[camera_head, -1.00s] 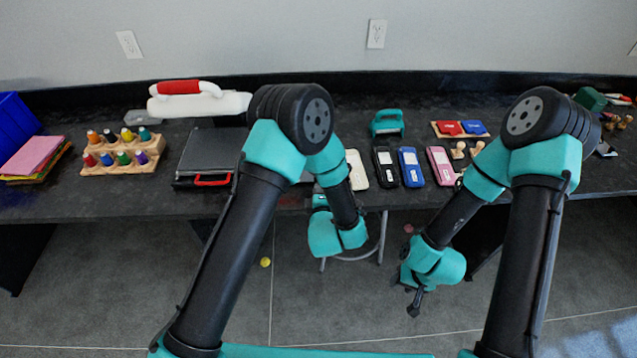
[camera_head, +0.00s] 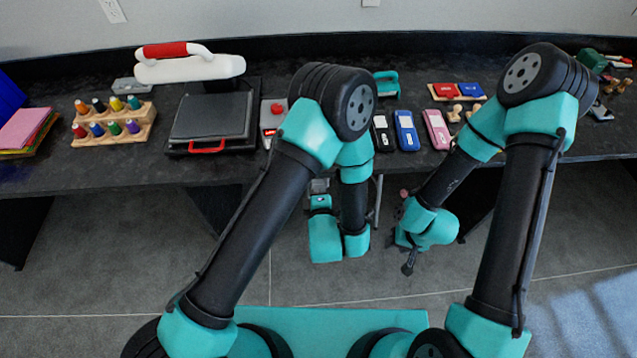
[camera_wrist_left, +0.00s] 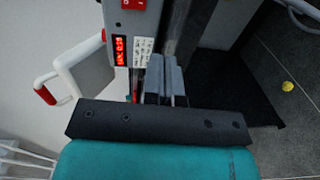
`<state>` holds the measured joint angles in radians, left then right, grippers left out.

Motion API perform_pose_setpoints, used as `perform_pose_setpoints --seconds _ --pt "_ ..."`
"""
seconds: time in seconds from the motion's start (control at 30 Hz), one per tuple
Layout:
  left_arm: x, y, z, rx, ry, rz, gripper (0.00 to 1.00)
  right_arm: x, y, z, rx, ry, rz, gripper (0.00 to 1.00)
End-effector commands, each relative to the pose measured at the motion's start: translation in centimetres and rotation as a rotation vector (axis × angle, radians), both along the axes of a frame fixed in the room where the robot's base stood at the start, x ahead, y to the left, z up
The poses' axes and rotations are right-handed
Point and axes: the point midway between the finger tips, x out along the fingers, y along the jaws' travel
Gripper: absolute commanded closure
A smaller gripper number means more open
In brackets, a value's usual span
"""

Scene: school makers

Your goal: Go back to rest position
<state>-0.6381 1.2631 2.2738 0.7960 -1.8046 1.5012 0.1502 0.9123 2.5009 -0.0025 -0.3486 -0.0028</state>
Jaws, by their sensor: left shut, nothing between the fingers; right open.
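My left gripper (camera_head: 319,186) hangs in front of the table edge in the head view, small and partly hard to make out. In the left wrist view its fingers (camera_wrist_left: 167,75) are together with nothing between them. My right gripper (camera_head: 408,265) hangs lower, in front of the table over the floor, and is open and empty. Both arms are bent, with elbows raised over the table and forearms pointing down. Neither gripper touches anything that I can see.
A heat press (camera_head: 212,115) with a white, red-gripped handle (camera_head: 188,62) stands on the black table; its red display (camera_wrist_left: 122,50) shows in the wrist view. The front floor is open.

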Motion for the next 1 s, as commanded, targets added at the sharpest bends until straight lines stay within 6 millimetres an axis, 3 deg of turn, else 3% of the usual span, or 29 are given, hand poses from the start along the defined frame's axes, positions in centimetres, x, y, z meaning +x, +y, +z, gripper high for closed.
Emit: perform_pose_setpoints --seconds 0.37,0.67,0.87,1.0 --pt "0.6 1.1 -0.9 0.036 0.065 -0.006 1.0 0.0 0.0 0.0 0.0 0.0 0.0 0.57" --pt "1.8 7.0 -6.4 0.273 0.462 -0.164 1.0 0.0 0.0 0.0 0.0 0.0 0.0 0.57" --pt "0.0 11.3 -9.8 0.446 0.72 -0.41 1.0 0.0 0.0 0.0 0.0 0.0 0.0 0.57" --pt "-2.4 14.3 -11.5 0.553 0.854 -0.631 1.0 0.0 0.0 0.0 0.0 0.0 0.0 0.57"
